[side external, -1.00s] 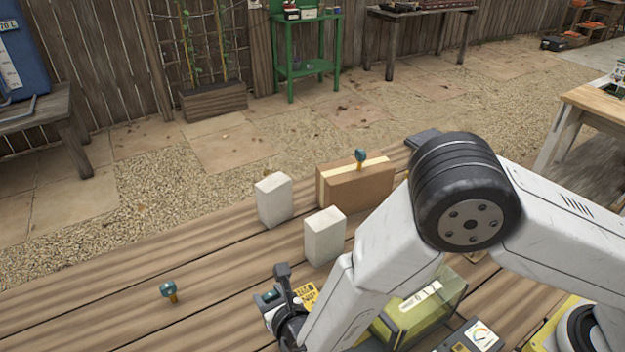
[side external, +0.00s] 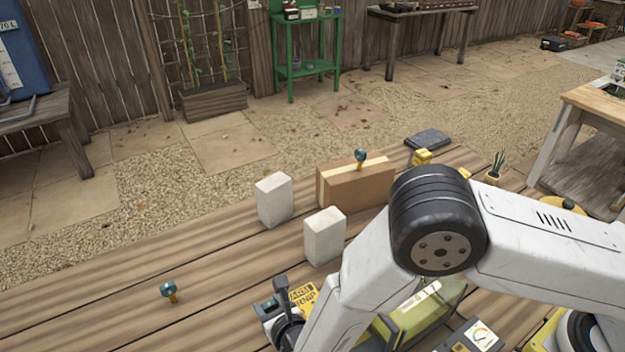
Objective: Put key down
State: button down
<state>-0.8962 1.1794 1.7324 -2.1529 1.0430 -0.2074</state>
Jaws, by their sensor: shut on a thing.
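My gripper (side external: 277,301) is low in the side view, near the front of the plank table (side external: 95,322). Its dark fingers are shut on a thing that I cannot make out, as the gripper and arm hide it. No key shows clearly. A small teal-headed piece with a brass-coloured stem (side external: 169,291) stands on the planks left of my gripper. A similar teal-headed piece (side external: 361,156) is at the top of a brown box (side external: 358,187). A yellow card with dark print (side external: 303,295) is just right of my gripper.
Two white blocks (side external: 274,200) (side external: 324,237) stand before and beside the brown box. A yellow-green box (side external: 428,312) and a gauge panel (side external: 478,335) lie partly behind my arm. A yellow block (side external: 422,157) and dark slab (side external: 429,139) are farther back. The left planks are mostly clear.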

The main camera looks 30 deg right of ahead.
jog(key=shift+c, duration=1.1)
grip_release()
jog(key=shift+f, duration=0.1)
jog(key=shift+r, duration=0.2)
jog(key=shift+v, duration=3.75)
jog(key=shift+c, duration=1.4)
